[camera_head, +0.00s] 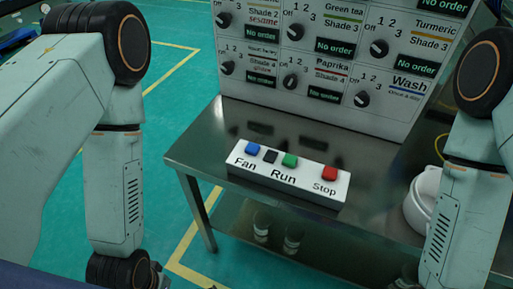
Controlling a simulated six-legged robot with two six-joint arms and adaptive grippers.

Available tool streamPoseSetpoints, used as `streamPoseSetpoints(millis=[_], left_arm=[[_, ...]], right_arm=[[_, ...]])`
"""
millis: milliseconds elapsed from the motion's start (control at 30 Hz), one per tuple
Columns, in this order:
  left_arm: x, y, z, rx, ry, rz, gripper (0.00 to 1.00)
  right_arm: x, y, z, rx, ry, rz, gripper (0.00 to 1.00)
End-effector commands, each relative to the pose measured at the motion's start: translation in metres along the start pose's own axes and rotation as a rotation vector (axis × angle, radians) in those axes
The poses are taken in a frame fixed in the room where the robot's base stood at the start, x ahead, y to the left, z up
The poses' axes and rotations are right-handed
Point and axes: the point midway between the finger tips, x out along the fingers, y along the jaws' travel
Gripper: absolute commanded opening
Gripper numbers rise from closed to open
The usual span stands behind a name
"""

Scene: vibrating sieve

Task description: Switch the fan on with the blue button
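A white control box (290,183) with a sloped front lies on the metal table. It bears a blue button (252,149) at its left end above the word "Fan". My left arm comes down at the left side and my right arm at the right edge, both clear of the box. The fingers of both grippers are out of view below the frame. Nothing of mine covers the blue button.
The metal table (201,150) has bare room left of the box. A panel (300,106) with several knobs and "No order" displays stands behind it. A white round container (421,200) is at the right, partly behind my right arm. Jars stand on the lower shelf.

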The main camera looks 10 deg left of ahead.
Motion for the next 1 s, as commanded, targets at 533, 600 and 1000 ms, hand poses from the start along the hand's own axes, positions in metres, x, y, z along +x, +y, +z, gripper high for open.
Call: streamPoseSetpoints(millis=[533,600,1000], left_arm=[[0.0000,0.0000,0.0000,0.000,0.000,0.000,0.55],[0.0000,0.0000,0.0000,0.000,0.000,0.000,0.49],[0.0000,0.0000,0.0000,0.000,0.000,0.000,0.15]], right_arm=[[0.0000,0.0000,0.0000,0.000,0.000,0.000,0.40],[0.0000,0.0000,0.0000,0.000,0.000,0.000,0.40],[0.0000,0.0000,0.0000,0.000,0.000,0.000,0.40]])
